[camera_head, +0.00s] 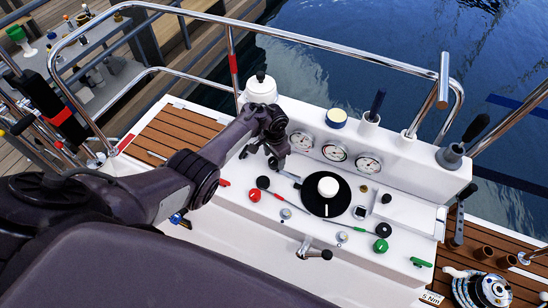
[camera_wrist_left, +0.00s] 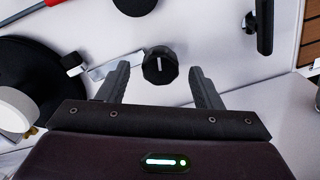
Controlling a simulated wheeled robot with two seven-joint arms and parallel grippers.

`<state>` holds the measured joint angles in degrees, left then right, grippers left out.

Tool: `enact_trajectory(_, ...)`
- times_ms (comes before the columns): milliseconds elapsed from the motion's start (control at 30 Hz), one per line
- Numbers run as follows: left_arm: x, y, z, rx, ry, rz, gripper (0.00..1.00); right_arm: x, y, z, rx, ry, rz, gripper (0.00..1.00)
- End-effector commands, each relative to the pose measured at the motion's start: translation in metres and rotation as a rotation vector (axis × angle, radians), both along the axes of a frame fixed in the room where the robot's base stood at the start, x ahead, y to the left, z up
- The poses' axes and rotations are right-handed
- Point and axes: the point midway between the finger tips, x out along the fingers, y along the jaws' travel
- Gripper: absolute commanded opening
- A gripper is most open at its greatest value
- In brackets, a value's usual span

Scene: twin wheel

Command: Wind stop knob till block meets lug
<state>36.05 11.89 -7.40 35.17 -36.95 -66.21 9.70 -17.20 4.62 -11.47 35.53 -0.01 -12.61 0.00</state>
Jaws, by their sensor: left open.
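The stop knob (camera_wrist_left: 160,66), black and ribbed with a white line, stands on the white panel in the left wrist view. My left gripper (camera_wrist_left: 159,70) is open, with one finger on each side of the knob and gaps showing. In the head view the left gripper (camera_head: 270,158) is over the panel and hides the knob. A small black block (camera_wrist_left: 72,63) sits at the rim of the black disc (camera_wrist_left: 25,80), beside a silver bar (camera_wrist_left: 100,66) that points toward the knob. I cannot tell which part is the lug. My right gripper is not in view.
The disc (camera_head: 345,197) bears a white hub (camera_head: 328,187) right of my left gripper. Three gauges (camera_head: 335,152) stand behind. A red knob (camera_head: 254,195), a green knob (camera_head: 380,246) and a lever (camera_head: 313,252) stick up in front. A steel rail (camera_head: 330,42) arches behind.

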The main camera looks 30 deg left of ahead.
Motion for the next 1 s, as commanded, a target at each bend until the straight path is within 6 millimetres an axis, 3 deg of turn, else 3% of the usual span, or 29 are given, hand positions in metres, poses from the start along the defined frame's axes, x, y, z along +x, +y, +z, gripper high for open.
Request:
enact_trajectory(200, 0.000, 0.000, 0.040, 0.000, -0.002, -0.001, 0.59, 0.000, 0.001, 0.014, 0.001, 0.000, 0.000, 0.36)
enact_trajectory(400, 0.000, 0.000, 0.064, 0.001, 0.000, -0.001, 0.59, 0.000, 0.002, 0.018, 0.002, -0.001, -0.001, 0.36)
enact_trajectory(1000, -0.001, 0.001, 0.069, 0.002, 0.001, -0.002, 0.59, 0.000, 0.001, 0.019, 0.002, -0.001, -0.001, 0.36)
